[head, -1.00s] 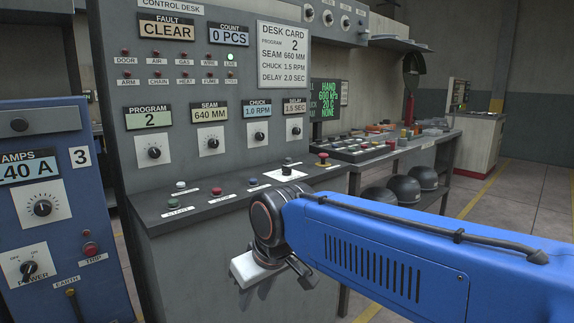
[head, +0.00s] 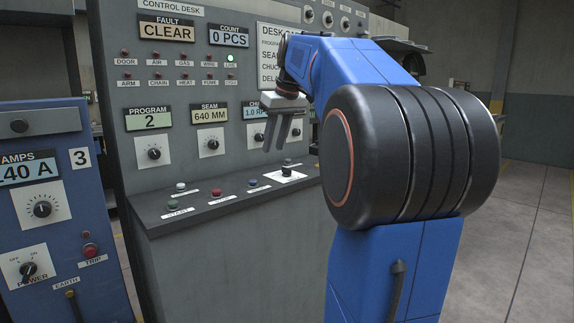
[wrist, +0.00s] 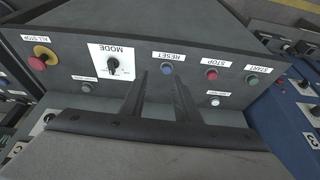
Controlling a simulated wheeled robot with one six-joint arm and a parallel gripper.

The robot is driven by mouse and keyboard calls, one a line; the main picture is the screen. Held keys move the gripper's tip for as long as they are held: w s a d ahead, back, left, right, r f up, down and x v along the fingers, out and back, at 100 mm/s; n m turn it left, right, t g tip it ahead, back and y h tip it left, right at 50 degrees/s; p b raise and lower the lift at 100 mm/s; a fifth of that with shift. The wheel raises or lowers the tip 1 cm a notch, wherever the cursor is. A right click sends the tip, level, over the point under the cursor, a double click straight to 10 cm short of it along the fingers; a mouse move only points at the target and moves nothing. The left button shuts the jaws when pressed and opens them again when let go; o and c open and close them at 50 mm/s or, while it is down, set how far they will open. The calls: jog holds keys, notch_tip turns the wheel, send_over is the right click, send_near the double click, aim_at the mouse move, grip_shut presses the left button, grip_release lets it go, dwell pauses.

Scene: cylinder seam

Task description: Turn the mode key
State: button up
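The mode key (head: 287,169) is a small black knob on a white plate on the control desk's sloping ledge. In the wrist view, where the lettering is upside down, the key (wrist: 113,67) sits on its plate marked MODE, left of both fingers. My gripper (head: 275,149) is above the ledge, a little left of and higher than the key in the head view. Its two grey fingers point down, apart, with nothing between them. In the wrist view my gripper (wrist: 160,80) has the blue RESET button (wrist: 166,69) showing past the gap between its fingertips.
The yellow-based red ALL STOP button (wrist: 44,55) is close beside the mode plate. Red STOP (wrist: 211,73) and green START (wrist: 251,79) buttons lie on the other side. The desk's upright panel (head: 180,100) with dials rises behind the ledge. A blue power cabinet (head: 60,200) stands left.

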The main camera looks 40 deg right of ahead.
notch_tip(320, 180, up, 5)
send_over(287, 171)
jog(key=s, duration=0.6)
jog(key=x, duration=1.7)
jog(key=shift+w+d+f, duration=0.15)
jog(key=shift+d, duration=0.2)
grip_shut()
